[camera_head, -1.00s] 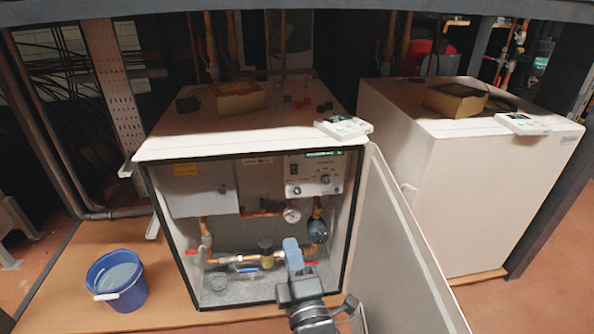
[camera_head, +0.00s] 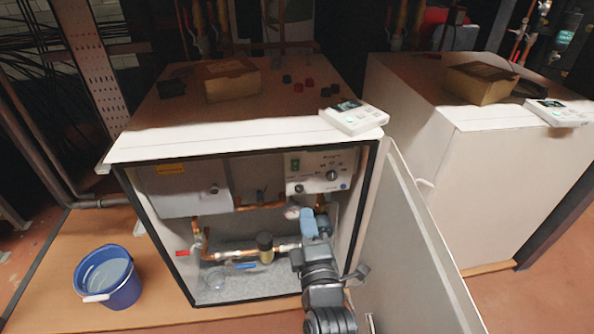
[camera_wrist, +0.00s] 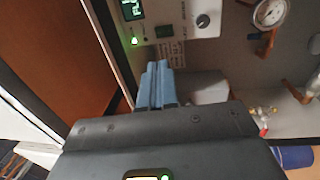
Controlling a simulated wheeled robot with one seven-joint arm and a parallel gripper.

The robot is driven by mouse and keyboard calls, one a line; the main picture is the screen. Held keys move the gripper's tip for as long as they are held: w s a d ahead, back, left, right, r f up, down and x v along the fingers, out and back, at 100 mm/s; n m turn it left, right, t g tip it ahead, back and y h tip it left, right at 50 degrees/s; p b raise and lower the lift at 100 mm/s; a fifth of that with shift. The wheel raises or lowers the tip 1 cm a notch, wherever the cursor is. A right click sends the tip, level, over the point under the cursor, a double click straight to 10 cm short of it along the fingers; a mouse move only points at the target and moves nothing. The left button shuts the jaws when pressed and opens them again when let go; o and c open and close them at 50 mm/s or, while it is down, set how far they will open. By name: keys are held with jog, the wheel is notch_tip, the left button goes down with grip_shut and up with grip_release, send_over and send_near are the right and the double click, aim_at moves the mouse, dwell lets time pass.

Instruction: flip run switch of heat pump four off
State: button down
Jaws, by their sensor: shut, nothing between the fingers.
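An open heat pump cabinet (camera_head: 245,147) stands in the middle of the head view; I cannot read a number on it.
The open door (camera_head: 415,235) stands right of my arm. Pipes, a gauge (camera_head: 292,212) and a red-handled valve (camera_head: 183,253) fill the cabinet. A blue bucket (camera_head: 108,280) stands at left. A second, closed cabinet (camera_head: 490,190) is at right.

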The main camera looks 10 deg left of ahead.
jog(key=shift+w, duration=0.1)
jog(key=b, duration=0.4)
send_near(295, 164)
jog(key=shift+b+x, duration=1.6)
jog(key=shift+x, duration=1.7)
jog(key=shift+w, duration=0.1)
